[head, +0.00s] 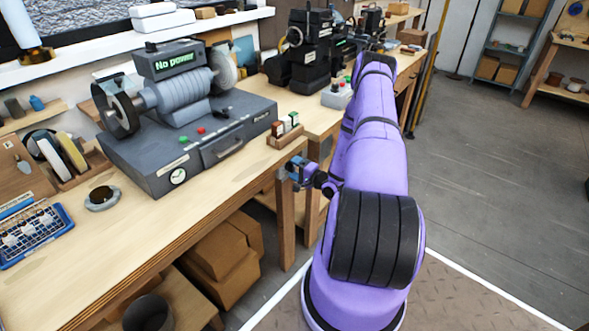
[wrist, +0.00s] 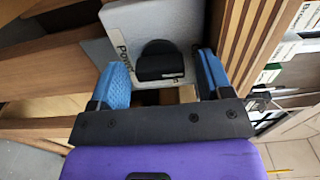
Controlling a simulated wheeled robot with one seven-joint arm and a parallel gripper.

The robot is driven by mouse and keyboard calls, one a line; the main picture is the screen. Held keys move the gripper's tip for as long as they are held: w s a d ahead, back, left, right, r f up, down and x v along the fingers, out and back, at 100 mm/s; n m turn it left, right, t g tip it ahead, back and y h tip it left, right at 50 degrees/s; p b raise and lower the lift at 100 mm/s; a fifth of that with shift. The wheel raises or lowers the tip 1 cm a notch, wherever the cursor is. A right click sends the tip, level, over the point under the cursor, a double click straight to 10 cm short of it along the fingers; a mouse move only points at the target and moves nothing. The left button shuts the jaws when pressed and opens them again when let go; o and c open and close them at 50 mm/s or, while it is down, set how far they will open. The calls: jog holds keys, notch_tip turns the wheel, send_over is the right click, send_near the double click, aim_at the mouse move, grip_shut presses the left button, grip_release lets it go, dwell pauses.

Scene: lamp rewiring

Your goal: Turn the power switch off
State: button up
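The power switch shows in the wrist view as a black rounded knob (wrist: 162,62) on a light grey plate (wrist: 122,27) with partly hidden lettering that begins "Pow". My gripper (wrist: 164,76) is open, with one blue finger on each side of the knob and a visible gap to each. I cannot tell how far the fingertips reach along the knob. In the head view my gripper (head: 300,172) is low by the bench's right end. The switch cannot be made out there.
A grey grinder machine (head: 190,135) with a "No power" sign (head: 174,60) stands on the wooden workbench (head: 150,215). A small holder (head: 285,135) sits near the bench edge above my gripper. Wooden boards lie close to both sides in the wrist view. Cardboard boxes (head: 222,265) are below.

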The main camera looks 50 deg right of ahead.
jog(key=s, duration=1)
jog(key=shift+s+d, duration=0.35)
jog(key=shift+d, duration=0.1)
